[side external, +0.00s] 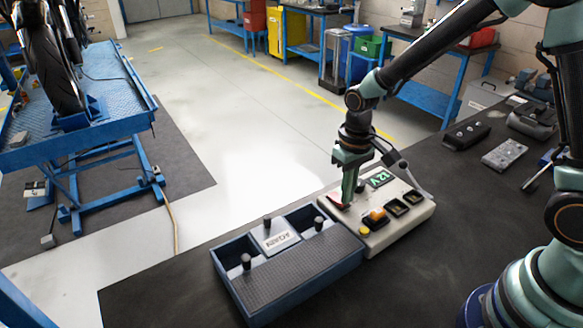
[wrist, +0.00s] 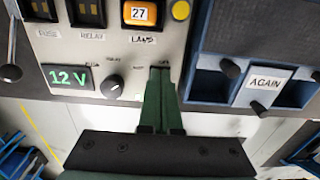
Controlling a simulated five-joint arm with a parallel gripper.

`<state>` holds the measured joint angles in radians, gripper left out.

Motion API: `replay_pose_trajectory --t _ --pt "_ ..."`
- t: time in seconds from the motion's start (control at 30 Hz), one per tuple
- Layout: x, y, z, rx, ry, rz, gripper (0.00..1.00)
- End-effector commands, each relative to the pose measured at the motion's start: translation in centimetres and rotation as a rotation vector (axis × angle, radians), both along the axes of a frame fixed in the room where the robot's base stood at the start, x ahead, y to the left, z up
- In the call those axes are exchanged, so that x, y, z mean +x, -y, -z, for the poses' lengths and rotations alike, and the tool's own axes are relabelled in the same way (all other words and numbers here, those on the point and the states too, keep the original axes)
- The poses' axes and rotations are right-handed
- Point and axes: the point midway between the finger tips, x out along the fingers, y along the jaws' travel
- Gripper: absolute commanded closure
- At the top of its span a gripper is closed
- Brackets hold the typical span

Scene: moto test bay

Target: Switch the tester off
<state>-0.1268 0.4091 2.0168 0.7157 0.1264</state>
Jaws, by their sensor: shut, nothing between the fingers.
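The tester (side external: 405,222) is a pale box on the dark bench, also seen in the wrist view (wrist: 110,50). Its display (wrist: 68,78) is lit green and reads 12 V. My gripper (side external: 346,204) is shut and empty, pointing down at the tester's left end. A red part (side external: 335,199), likely the switch, shows right beside the fingertips. In the wrist view my fingertips (wrist: 160,72) cover that spot, so the switch's position is hidden and contact cannot be told. A black knob (wrist: 111,86) sits between the display and the fingers.
An orange block (wrist: 138,13) marked 27, a yellow button (wrist: 181,10) and dark sockets (wrist: 87,13) are on the tester. A blue tray (side external: 237,290) with black pegs and an AGAIN label (wrist: 265,82) adjoins it. Loose parts (side external: 504,154) lie at the bench's right.

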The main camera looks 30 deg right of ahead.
Motion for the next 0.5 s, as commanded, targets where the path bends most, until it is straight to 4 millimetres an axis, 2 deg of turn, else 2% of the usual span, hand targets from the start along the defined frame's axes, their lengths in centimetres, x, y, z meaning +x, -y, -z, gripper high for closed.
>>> replay_pose_trajectory --t 0.5 --pt "0.0 0.0 0.57 0.0 0.0 0.0 1.0"
